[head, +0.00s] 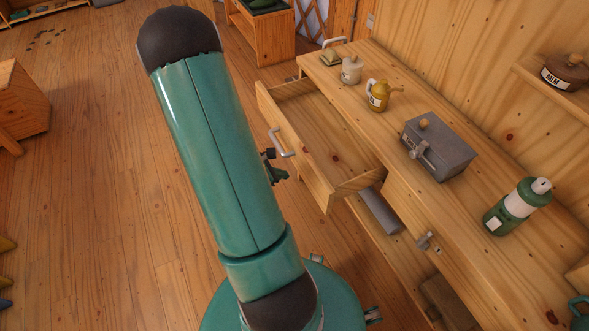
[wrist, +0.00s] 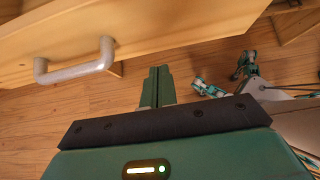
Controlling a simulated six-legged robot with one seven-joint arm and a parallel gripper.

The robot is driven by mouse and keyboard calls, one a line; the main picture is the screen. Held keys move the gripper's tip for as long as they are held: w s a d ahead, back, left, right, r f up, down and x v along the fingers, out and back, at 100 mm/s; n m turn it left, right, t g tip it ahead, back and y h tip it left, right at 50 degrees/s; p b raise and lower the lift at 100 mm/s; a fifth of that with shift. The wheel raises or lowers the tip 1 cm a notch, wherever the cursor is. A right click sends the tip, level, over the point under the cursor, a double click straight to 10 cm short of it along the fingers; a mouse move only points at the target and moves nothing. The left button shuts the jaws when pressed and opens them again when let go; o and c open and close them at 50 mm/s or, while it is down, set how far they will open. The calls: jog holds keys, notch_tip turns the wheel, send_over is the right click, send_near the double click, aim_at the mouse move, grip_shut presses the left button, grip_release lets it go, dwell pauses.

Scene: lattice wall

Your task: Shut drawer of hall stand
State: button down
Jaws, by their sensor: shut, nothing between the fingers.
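The hall stand (head: 385,110) is a long pale wooden stand against the wall. Its drawer (head: 330,135) is pulled well out and looks empty inside. The drawer's front carries a grey metal bar handle (head: 281,146). In the wrist view the drawer front (wrist: 170,28) crosses the top, with the handle (wrist: 75,68) at the left. My gripper (wrist: 157,72) is shut and empty, to the right of the handle in that view, and appears apart from it. In the head view my arm hides most of the gripper.
Another drawer with a handle (head: 428,241) is shut. A grey roll (head: 380,212) lies below. The wooden floor (head: 90,190) at left is largely clear.

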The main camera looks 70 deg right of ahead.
aim_at(303, 172)
jog(key=s+d, duration=0.3)
jog(key=shift+s+d+f, duration=0.15)
jog(key=shift+d+f, duration=0.05)
jog(key=shift+f, duration=0.15)
